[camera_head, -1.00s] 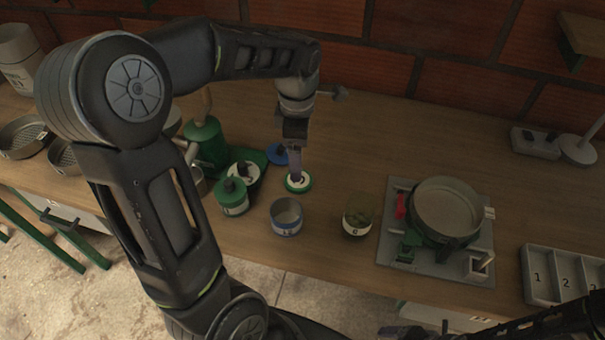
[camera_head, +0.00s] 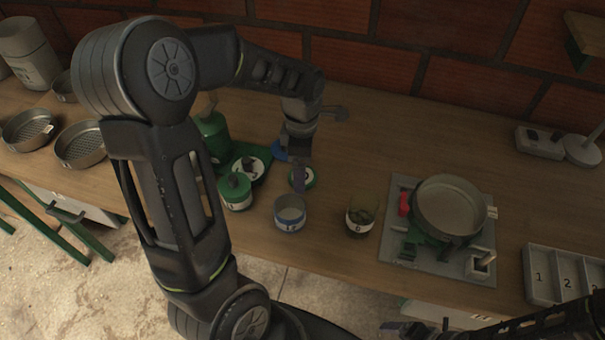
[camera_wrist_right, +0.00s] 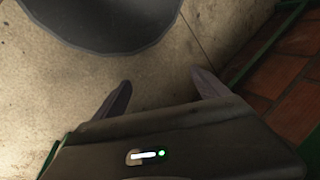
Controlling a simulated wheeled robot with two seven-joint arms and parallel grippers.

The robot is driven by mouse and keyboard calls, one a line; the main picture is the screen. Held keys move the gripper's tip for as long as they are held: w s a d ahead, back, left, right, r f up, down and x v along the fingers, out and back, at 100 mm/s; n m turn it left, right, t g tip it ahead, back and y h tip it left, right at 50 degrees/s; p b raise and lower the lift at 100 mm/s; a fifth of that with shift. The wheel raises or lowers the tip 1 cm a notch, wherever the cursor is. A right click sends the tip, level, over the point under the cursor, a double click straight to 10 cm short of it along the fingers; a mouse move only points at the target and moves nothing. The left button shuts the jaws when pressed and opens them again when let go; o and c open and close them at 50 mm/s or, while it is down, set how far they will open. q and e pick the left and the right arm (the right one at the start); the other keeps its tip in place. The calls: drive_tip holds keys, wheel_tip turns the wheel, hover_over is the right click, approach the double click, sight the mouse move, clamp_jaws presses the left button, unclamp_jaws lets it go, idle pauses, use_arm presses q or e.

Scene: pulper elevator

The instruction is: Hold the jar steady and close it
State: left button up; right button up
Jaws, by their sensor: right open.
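An open jar with a blue-and-white band (camera_head: 290,213) stands upright near the table's front edge. A glass jar with a white label and greenish contents (camera_head: 360,217) stands open to its right. A green-rimmed disc, perhaps a lid (camera_head: 309,178), lies behind the blue-banded jar. A green-topped jar (camera_head: 236,192) stands to the left. My right gripper (camera_wrist_right: 165,90) is open and empty over the floor in the right wrist view.
A pan (camera_head: 450,205) sits on a grey plate (camera_head: 470,272) at right. A numbered tray (camera_head: 540,285) is at far right. The back middle of the table is clear.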

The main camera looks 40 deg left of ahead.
use_arm(q)
wheel_tip(320, 180, down, 2)
drive_tip(key=shift+f, duration=0.1)
drive_tip(key=shift+c, duration=0.4)
drive_tip(key=c, duration=1.3)
wheel_tip(320, 180, up, 10)
drive_tip(key=shift+r, duration=0.1)
idle(0.7)
